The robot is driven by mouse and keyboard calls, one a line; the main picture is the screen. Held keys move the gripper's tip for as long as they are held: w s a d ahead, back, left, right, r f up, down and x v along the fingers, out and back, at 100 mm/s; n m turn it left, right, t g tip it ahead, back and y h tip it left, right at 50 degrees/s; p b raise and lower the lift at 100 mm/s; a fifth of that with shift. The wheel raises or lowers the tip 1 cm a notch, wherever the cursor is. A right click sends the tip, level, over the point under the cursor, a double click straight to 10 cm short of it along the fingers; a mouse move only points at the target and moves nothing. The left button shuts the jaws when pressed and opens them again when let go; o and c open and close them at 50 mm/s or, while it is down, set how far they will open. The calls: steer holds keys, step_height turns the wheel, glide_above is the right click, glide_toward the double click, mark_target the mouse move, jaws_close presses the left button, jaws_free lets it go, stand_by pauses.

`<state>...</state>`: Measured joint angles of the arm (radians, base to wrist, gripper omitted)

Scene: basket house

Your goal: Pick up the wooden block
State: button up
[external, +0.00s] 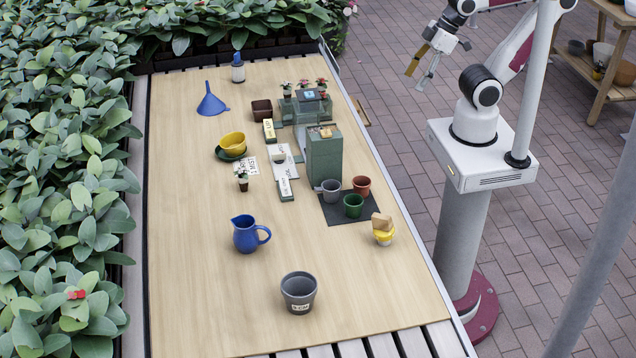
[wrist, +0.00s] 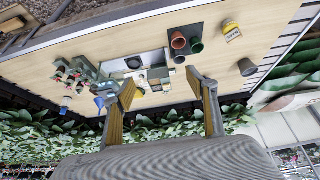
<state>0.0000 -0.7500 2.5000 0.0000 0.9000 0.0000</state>
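The wooden block (external: 381,220) is small and tan. My gripper (external: 416,80) is raised beyond the right side of the table, well away from the block. Its fingers are spread, with nothing between them in the wrist view (wrist: 160,78).
A dark mat (external: 335,212) with grey, red and green cups lies left of the block. A tall green box (external: 324,155) stands behind the mat. A blue jug (external: 247,234) and a large grey pot (external: 298,292) stand nearer the front. The table's front right is clear.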

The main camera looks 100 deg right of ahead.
steer(key=shift+a, duration=0.1)
steer(key=m+g+y, duration=0.4)
steer(key=m+y, duration=0.1)
steer(key=m, duration=2.1)
glide_toward(383, 215)
step_height(383, 215, down, 3)
steer(key=shift+a+m, duration=0.35)
steer(key=shift+m, duration=0.35)
steer(key=shift+x, duration=1.3)
